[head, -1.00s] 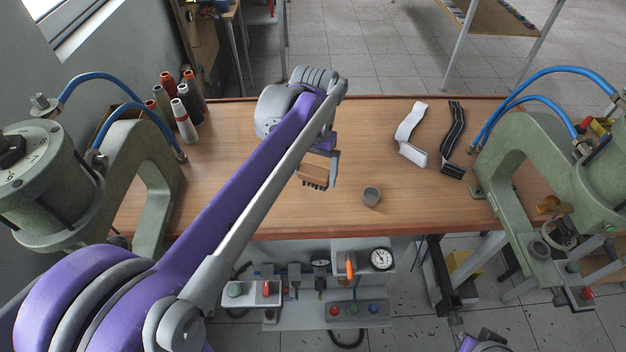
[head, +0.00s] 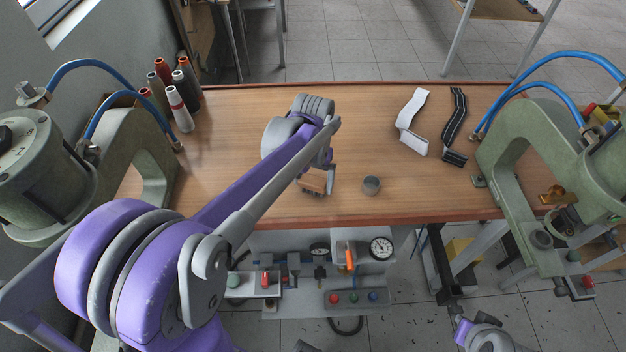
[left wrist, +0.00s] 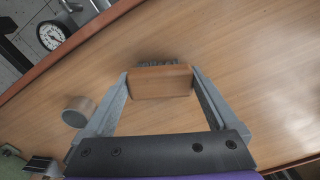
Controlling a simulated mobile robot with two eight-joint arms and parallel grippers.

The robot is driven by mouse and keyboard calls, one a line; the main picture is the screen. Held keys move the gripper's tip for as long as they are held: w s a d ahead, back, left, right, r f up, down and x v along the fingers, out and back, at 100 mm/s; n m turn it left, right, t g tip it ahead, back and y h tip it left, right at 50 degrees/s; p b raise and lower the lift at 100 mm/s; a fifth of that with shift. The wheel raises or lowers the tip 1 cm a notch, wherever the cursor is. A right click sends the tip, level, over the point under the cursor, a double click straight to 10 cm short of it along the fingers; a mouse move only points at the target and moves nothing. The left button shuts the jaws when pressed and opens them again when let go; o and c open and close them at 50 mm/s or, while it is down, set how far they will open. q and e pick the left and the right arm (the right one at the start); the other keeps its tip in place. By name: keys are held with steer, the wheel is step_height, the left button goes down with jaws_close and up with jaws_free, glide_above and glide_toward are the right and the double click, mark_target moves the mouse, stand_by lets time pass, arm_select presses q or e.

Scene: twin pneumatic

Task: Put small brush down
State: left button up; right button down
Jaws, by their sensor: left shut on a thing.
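The small brush (head: 312,184) has a brown wooden block and dark bristles. My left gripper (head: 322,180) is shut on it, near the front edge of the wooden table (head: 250,205). In the left wrist view, the brush (left wrist: 160,82) sits between the two fingers of my left gripper (left wrist: 160,85), its bristles facing away from the camera towards the table top. It is low over the table; I cannot tell whether the bristles touch it. My right gripper does not show.
A small grey cup (head: 371,185) stands just right of the brush, also seen in the left wrist view (left wrist: 78,111). White (head: 411,123) and black (head: 455,127) strips lie further right. Thread spools (head: 178,95) stand back left. Green presses flank the table (head: 140,150). The table's middle is clear.

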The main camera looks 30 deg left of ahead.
mark_target(313, 180)
arm_select(q)
steer(key=shift+f, duration=0.2)
steer(key=o, duration=0.9)
steer(key=shift+o, duration=0.2)
steer(key=shift+r, duration=0.1)
steer(key=shift+r, duration=0.3)
step_height(313, 180, up, 11)
steer(key=s+d+f+m+t, duration=0.1)
steer(key=s+d+f+t, duration=0.1)
steer(key=s+f, duration=0.3)
steer(key=s+d+f+t, duration=0.3)
steer(key=s+d+f, duration=0.1)
steer(key=s, duration=0.5)
steer(key=shift+s+d+f+m+t+p, duration=0.3)
steer(key=shift+d+f+m+p, duration=0.15)
steer(key=shift+f, duration=0.4)
